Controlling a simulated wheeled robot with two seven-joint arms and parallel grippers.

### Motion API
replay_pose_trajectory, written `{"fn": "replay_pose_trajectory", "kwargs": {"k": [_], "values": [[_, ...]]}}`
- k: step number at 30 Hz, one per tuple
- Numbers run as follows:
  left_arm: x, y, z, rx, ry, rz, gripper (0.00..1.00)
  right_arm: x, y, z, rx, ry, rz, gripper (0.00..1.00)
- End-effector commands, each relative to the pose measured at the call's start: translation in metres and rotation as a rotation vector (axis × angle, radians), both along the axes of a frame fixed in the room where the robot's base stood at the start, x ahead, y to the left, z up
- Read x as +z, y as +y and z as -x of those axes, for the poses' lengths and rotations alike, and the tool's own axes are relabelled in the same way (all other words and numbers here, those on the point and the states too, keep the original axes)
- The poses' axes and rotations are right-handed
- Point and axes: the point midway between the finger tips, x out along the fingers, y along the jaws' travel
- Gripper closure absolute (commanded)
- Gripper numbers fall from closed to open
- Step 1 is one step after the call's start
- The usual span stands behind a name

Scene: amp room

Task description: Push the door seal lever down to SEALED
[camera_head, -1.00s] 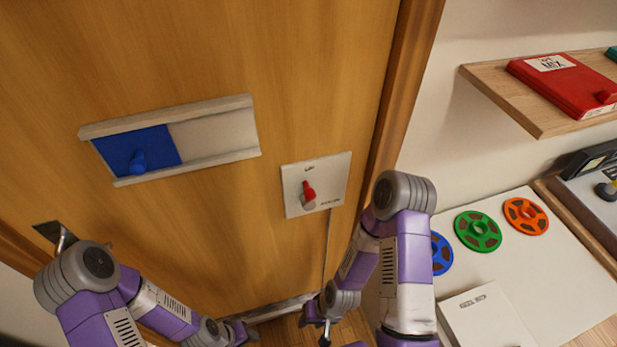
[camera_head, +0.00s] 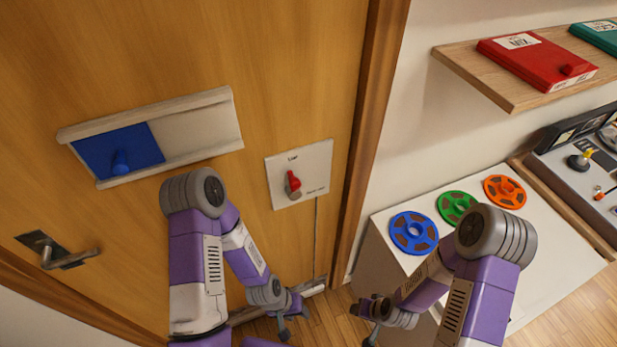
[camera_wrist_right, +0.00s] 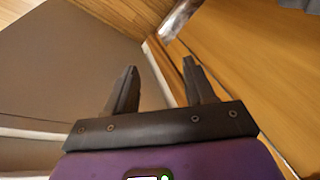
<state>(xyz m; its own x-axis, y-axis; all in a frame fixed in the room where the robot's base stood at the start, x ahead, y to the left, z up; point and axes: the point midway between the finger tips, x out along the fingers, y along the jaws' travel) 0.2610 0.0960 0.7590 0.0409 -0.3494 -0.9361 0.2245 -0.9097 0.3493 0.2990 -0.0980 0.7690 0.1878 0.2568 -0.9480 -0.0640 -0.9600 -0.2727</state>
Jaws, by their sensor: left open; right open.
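The door seal lever (camera_head: 293,181) is a red handle on a grey pivot, on a white plate (camera_head: 316,176) fixed to the wooden door. The red handle points up from the pivot. A label is above it and another at its lower right, both too small to read. My left gripper (camera_head: 292,328) is low in front of the door, below the plate and apart from it, open and empty. My right gripper (camera_head: 372,322) is low, right of the left one. The right wrist view shows its two fingers (camera_wrist_right: 160,85) spread with nothing between them.
The door also carries a blue sliding panel (camera_head: 90,150) and a metal handle (camera_head: 62,255). On the right, a white cabinet top bears blue (camera_head: 414,234), green and orange reels. A wooden shelf (camera_head: 490,85) with a red case juts from the wall.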

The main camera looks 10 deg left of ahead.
Motion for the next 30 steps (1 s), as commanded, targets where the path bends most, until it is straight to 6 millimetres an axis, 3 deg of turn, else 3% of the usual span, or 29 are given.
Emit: {"fn": "replay_pose_trajectory", "kwargs": {"k": [5, 8, 12, 15, 21, 24, 30], "values": [[-0.001, 0.000, 0.000, 0.001, 0.001, -0.001, 0.57, 0.037, 0.015, -0.059, 0.150, -0.301, 0.116, 0.46], [-0.001, 0.000, 0.000, 0.001, 0.000, 0.000, 0.57, 0.069, 0.031, -0.089, 0.225, -0.482, 0.160, 0.46], [-0.002, 0.000, 0.000, 0.000, 0.000, 0.000, 0.57, 0.127, 0.067, -0.124, 0.331, -0.751, 0.193, 0.46], [-0.002, 0.000, 0.000, 0.000, 0.000, 0.000, 0.57, 0.175, 0.098, -0.138, 0.401, -0.947, 0.196, 0.46], [-0.003, 0.000, 0.000, 0.000, 0.000, 0.000, 0.57, 0.269, 0.159, -0.138, 0.505, -1.295, 0.157, 0.46], [-0.003, 0.000, 0.000, 0.000, 0.000, 0.000, 0.57, 0.302, 0.179, -0.130, 0.534, -1.413, 0.132, 0.46], [-0.003, 0.000, 0.000, 0.000, 0.000, 0.000, 0.57, 0.331, 0.197, -0.122, 0.555, -1.518, 0.106, 0.46]]}}
